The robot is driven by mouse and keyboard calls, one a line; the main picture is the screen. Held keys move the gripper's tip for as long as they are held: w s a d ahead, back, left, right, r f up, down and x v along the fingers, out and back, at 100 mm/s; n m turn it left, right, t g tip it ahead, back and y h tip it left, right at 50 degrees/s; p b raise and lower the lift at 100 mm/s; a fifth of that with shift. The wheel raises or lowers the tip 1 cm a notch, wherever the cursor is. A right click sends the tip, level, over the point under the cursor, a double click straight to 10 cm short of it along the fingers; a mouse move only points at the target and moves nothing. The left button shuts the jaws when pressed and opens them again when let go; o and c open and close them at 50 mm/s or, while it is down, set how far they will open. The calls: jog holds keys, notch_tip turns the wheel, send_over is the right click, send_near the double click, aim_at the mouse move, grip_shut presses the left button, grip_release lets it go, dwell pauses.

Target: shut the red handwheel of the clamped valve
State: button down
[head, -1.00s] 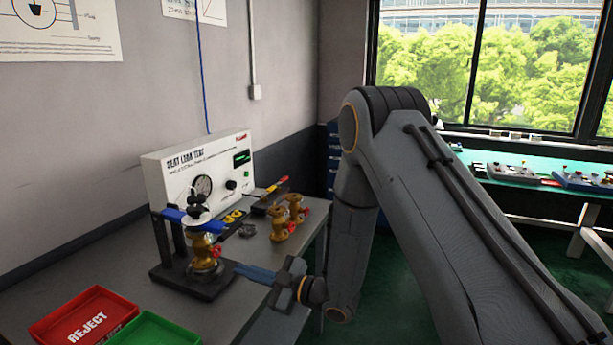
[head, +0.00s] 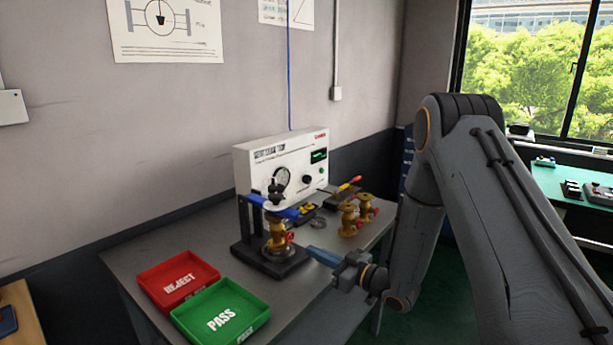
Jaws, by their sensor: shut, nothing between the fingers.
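The clamped brass valve (head: 277,241) stands upright in a dark clamp stand (head: 246,225) with a blue bar on the bench. Its small red handwheel (head: 290,237) faces right, toward my gripper. My gripper (head: 310,251), with blue fingers, reaches in from the right and is shut and empty. Its tips are just right of and slightly below the handwheel in the picture. I cannot tell whether they touch the valve or the stand. The handwheel is too small to read its turn.
A white seat leak test box (head: 250,168) stands behind the valve. Two loose brass valves (head: 349,222) stand to the right. A red REJECT tray (head: 178,282) and a green PASS tray (head: 221,316) lie at the front left. Bare bench (head: 165,247) shows at left.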

aim_at(289, 236)
jog(key=shift+b+x, duration=0.65)
jog(key=shift+x, duration=2.15)
jog(key=shift+a+r, duration=0.1)
jog(key=shift+r, duration=0.05)
jog(key=shift+s+a, duration=0.45)
jog(key=shift+s, duration=0.15)
jog(key=shift+s+p, duration=0.15)
jog(key=shift+p, duration=0.15)
jog(key=shift+s+a, duration=0.15)
jog(key=shift+a, duration=0.05)
jog(key=shift+s+a, duration=0.1)
